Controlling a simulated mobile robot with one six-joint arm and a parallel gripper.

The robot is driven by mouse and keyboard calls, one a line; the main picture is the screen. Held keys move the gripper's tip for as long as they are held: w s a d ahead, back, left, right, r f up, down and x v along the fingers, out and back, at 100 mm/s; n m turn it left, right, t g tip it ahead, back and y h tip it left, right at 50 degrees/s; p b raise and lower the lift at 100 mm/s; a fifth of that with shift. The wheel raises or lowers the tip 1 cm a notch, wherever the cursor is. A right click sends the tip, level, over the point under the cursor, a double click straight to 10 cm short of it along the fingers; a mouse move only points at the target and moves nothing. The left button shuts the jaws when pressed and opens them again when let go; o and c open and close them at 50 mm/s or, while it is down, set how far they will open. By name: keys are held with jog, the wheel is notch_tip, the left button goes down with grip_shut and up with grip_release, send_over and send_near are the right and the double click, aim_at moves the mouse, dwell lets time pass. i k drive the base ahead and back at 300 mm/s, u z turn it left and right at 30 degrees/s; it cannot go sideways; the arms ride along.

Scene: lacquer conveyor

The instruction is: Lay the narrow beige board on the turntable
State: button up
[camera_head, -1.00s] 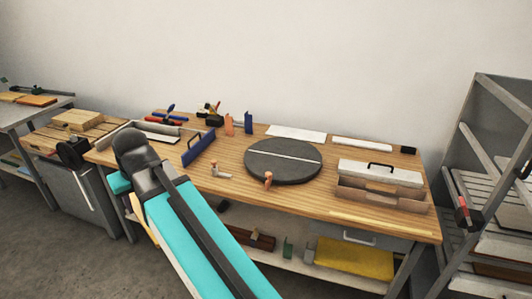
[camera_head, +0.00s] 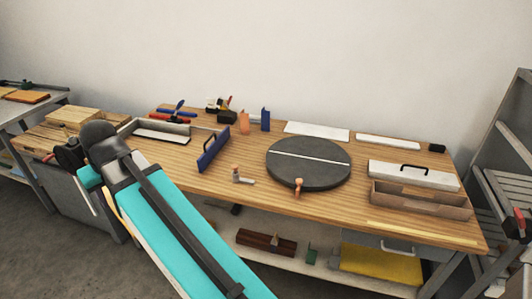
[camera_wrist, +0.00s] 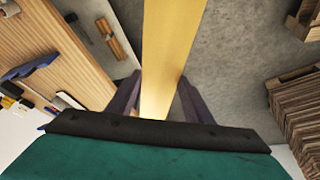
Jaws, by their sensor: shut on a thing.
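The beige board (camera_wrist: 172,50) is long and narrow and runs up out of the top of the wrist view. My gripper (camera_wrist: 158,98) is shut on it, with a dark finger on each side. In the head view a thin beige sliver beside my arm appears to be the board (camera_head: 113,207); my arm hides the rest and the fingers. The turntable (camera_head: 310,175) is a dark round disc with a white line across it, lying on the wooden bench. Its top is otherwise bare. The board is well to the left of it, off the bench's front edge.
On the bench (camera_head: 330,205), a small clamp-like piece (camera_head: 299,188) stands at the turntable's front rim and an L-shaped piece (camera_head: 241,177) to its left. A blue upright plate (camera_head: 213,150) is further left.

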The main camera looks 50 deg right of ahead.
aim_at(308, 158)
jog(key=z, duration=0.2)
jog(key=i, duration=1.55)
jog(key=z, duration=0.3)
